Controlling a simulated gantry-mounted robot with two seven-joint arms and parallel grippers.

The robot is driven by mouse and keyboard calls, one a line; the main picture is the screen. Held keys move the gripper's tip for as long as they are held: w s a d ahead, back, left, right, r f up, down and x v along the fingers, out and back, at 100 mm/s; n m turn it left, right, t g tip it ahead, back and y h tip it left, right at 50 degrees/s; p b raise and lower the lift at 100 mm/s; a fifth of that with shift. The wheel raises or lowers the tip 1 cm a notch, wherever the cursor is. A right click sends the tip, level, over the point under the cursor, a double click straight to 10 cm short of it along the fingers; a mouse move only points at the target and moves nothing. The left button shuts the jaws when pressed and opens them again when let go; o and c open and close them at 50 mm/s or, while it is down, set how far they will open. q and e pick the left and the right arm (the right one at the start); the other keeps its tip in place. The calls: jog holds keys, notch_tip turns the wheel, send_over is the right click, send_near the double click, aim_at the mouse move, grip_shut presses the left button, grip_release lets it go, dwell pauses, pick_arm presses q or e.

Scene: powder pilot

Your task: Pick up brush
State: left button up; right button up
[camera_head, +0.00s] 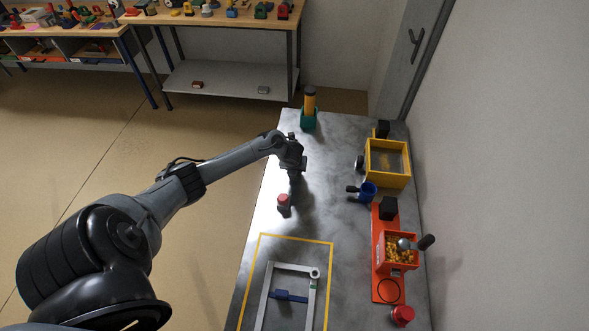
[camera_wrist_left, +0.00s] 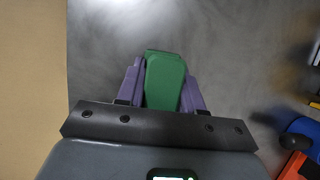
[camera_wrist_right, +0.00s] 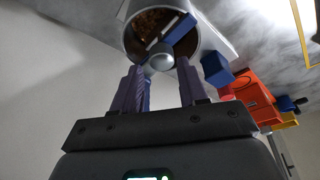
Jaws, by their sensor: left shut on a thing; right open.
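No thing in view is plain enough to name as the brush. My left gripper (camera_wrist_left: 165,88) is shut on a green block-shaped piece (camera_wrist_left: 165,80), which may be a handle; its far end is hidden. In the head view my left gripper (camera_head: 292,185) points down over the grey table, just behind a small red-topped piece (camera_head: 284,200); I cannot tell whether they touch. In the right wrist view my right gripper (camera_wrist_right: 160,90) is open below a metal cylinder (camera_wrist_right: 130,38) with brown contents. A round grey knob (camera_wrist_right: 160,60) shows between its fingers.
A grey frame (camera_head: 265,290) lies inside yellow lines. The table's middle is mostly clear.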

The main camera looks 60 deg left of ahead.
pick_arm(q)
jog(key=shift+r, duration=0.1)
jog(key=shift+r, duration=0.8)
notch_tip(320, 180, up, 3)
jog(key=shift+f+p, duration=0.1)
jog(key=shift+p, duration=0.4)
jog(key=d+r+p, duration=0.3)
jog(key=d+r, duration=0.3)
jog(key=d, duration=0.5)
jog(key=shift+w+d+r, duration=0.2)
jog(key=shift+d+r, duration=0.05)
jog(key=shift+d, duration=0.1)
jog(key=o, duration=0.5)
jog(key=shift+c, duration=0.2)
jog(key=c, duration=0.3)
jog(key=shift+c, duration=0.2)
